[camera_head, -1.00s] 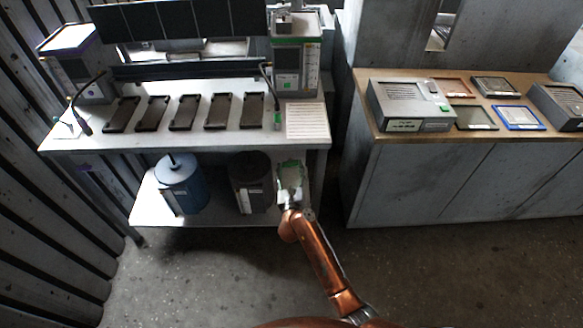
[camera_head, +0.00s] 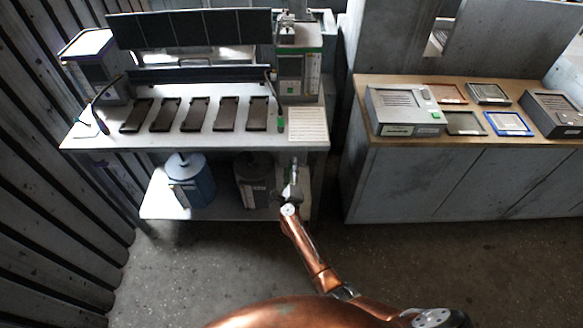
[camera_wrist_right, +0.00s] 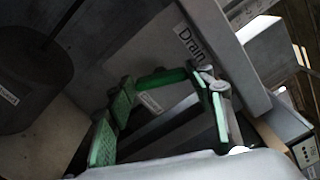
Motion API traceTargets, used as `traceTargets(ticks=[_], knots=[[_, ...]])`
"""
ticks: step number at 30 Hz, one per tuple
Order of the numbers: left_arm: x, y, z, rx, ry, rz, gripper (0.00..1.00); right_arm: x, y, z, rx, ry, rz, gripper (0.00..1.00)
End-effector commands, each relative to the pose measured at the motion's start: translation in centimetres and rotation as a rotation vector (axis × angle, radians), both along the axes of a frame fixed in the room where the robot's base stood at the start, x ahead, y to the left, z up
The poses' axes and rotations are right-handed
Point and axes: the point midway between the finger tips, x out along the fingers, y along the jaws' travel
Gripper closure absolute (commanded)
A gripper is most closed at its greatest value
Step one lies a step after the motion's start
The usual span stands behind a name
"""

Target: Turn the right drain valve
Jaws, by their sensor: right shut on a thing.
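My right gripper (camera_head: 290,193) reaches to the right end of the lower shelf, under the workbench. In the right wrist view its green-padded fingers (camera_wrist_right: 163,106) stand on both sides of a green bar (camera_wrist_right: 160,78), which I take to be the handle of the right drain valve. The bar spans between the fingertips beside a white label reading "Drain" (camera_wrist_right: 193,45). The gripper is shut on it. In the head view the valve itself is too small and covered to make out. My left gripper is not in view.
A blue canister (camera_head: 192,185) and a dark canister (camera_head: 250,182) stand on the lower shelf (camera_head: 215,212) left of the gripper. The workbench top (camera_head: 100,142) overhangs them. A cabinet (camera_head: 440,185) stands to the right. The floor (camera_head: 400,270) in front is clear.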

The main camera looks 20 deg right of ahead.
Motion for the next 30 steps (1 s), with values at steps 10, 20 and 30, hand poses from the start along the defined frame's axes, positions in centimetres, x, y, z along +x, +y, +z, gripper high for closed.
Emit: traceTargets(ticks=[10, 20, 30], knots=[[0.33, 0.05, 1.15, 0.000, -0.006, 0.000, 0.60, 0.06, 0.34, 0.00, -0.186, 0.054, 0.005, 0.75], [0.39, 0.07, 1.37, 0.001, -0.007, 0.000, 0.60, 0.04, 0.31, -0.15, -0.242, 0.071, 0.005, 0.75], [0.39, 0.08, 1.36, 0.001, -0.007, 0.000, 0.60, 0.04, 0.32, -0.16, -0.243, 0.071, 0.005, 0.75]])
